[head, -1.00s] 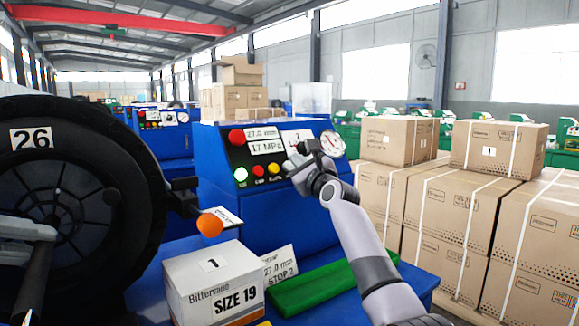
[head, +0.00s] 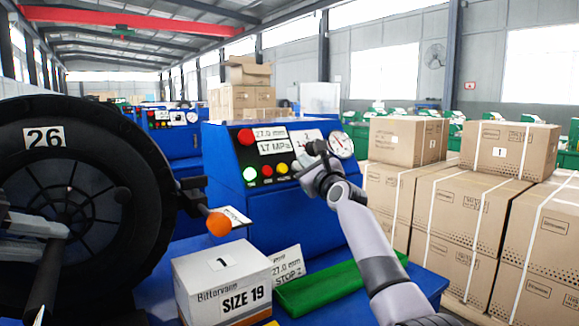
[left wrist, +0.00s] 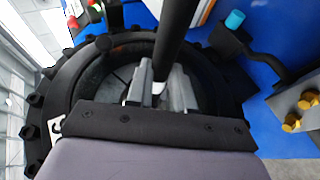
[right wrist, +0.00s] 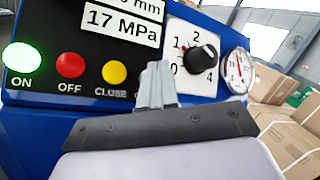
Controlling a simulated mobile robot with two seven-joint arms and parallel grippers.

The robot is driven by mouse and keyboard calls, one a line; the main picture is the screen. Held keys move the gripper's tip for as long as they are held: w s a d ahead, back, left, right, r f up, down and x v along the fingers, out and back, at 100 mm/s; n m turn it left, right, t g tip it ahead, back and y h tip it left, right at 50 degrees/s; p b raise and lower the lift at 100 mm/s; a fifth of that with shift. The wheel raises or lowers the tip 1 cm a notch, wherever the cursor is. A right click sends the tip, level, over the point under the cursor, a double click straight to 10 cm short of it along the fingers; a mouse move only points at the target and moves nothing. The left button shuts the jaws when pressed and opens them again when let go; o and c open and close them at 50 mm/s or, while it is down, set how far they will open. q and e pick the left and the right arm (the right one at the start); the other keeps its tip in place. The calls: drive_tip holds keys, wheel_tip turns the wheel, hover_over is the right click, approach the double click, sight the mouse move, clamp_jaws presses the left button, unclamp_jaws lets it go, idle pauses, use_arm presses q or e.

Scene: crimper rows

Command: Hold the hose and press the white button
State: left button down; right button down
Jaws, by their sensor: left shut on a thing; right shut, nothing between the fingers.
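The blue machine's control panel (head: 270,150) carries a lit green-white ON button (right wrist: 22,57), a red OFF button (right wrist: 70,65) and a yellow CLOSE button (right wrist: 114,72). My right gripper (right wrist: 156,75) is shut and empty in front of the panel, right of the yellow button and below the black knob (right wrist: 203,58). Contact cannot be told. In the head view this gripper (head: 310,152) is at the panel's right part. My left gripper (left wrist: 160,82) is shut on the black hose (left wrist: 176,35), before the large black ring marked 26 (head: 75,170).
An orange ball (head: 219,224) sticks out beside the ring. Stacked cartons (head: 470,215) fill the right side.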

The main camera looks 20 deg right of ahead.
drive_tip(key=shift+w+a+f, duration=0.2)
drive_tip(key=shift+w+f, duration=0.15)
drive_tip(key=shift+w, duration=0.15)
idle(2.0)
idle(0.6)
drive_tip(key=shift+s+d+r, duration=0.25)
drive_tip(key=shift+s+r, duration=0.25)
drive_tip(key=shift+s, duration=0.2)
drive_tip(key=shift+s+d+r, duration=0.3)
drive_tip(key=shift+s+r, duration=0.4)
drive_tip(key=shift+s, duration=0.35)
drive_tip(key=shift+s+d+r, duration=0.25)
drive_tip(key=shift+s+r, duration=0.45)
drive_tip(key=shift+s, duration=0.3)
drive_tip(key=shift+r, duration=0.1)
